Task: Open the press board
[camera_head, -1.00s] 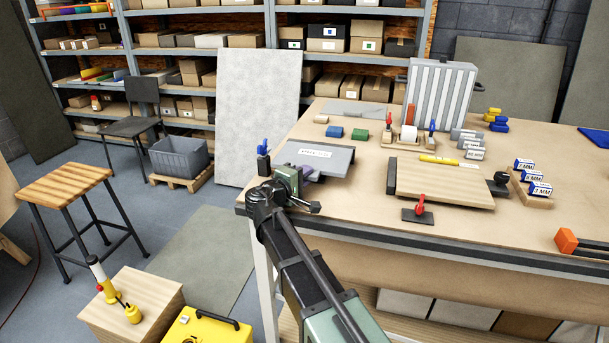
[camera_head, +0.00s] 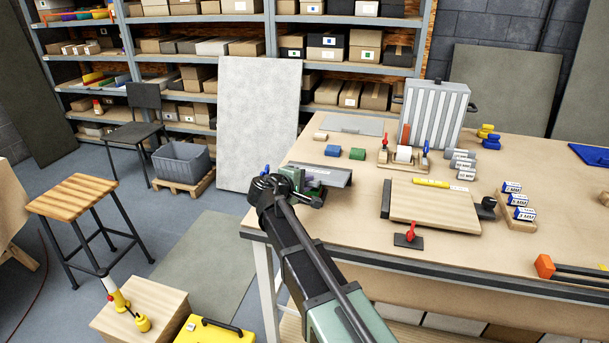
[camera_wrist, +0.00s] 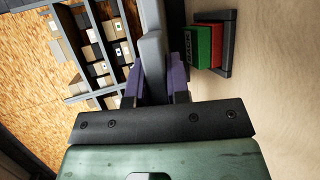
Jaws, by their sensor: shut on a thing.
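The press board (camera_head: 325,173) is a flat grey panel at the left end of the workbench. It looks tilted up, with its near side raised, and its label is out of sight. My gripper (camera_head: 312,193) is at its near edge, partly hidden by my arm. In the wrist view my gripper's purple fingers (camera_wrist: 163,85) are shut on a grey part (camera_wrist: 152,55) of the board, seen almost edge-on. A red block and a green block (camera_wrist: 190,45) lie beside a dark bar at the right there.
A wooden board (camera_head: 430,203) with a dark side bar lies right of the press board, with a red-handled clamp (camera_head: 409,237) in front. Blue and green blocks (camera_head: 345,152) and a ribbed grey case (camera_head: 435,115) stand behind.

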